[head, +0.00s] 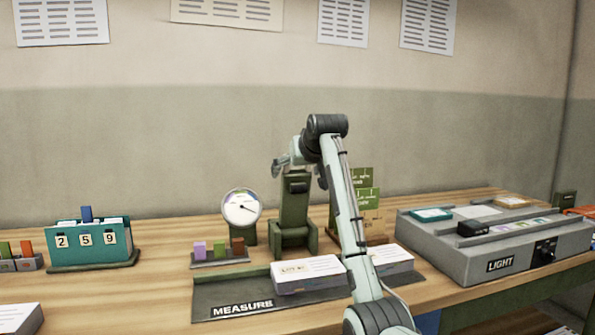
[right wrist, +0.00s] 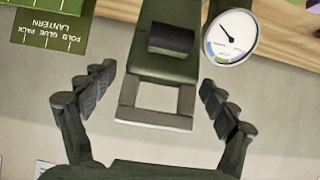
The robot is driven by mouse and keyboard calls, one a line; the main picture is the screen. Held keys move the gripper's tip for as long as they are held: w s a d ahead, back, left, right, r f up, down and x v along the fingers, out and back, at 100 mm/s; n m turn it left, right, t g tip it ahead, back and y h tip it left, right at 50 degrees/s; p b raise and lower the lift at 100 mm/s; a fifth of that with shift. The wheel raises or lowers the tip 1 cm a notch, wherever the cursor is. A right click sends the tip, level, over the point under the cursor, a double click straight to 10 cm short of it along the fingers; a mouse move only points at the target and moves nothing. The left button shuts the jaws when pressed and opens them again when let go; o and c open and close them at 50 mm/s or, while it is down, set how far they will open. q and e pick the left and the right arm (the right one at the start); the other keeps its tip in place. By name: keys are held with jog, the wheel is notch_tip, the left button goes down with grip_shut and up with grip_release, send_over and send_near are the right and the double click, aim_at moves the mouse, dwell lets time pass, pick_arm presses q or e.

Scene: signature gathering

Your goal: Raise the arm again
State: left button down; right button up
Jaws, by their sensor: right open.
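A dark green device (head: 293,205) stands at the middle of the bench, behind the MEASURE tray. Its upright arm (head: 295,190) carries a dark block (right wrist: 172,40) and ends in a square, open handle frame (right wrist: 153,121). My right gripper (head: 284,163) is at the top of this upright arm. In the right wrist view my right gripper (right wrist: 158,76) is open, with one finger on each side of the handle frame and a gap on both sides. My right forearm hides part of the bench behind it. My left gripper is not in view.
A round dial (head: 241,208) stands left of the device. The MEASURE tray (head: 225,294) holds white paper stacks (head: 308,274). Green signs (head: 367,190) stand just right.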

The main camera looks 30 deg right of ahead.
jog(key=v, duration=1.2)
jog(key=shift+d, duration=0.1)
jog(key=x, duration=1.2)
jog(key=shift+f, duration=0.1)
jog(key=shift+s, duration=0.2)
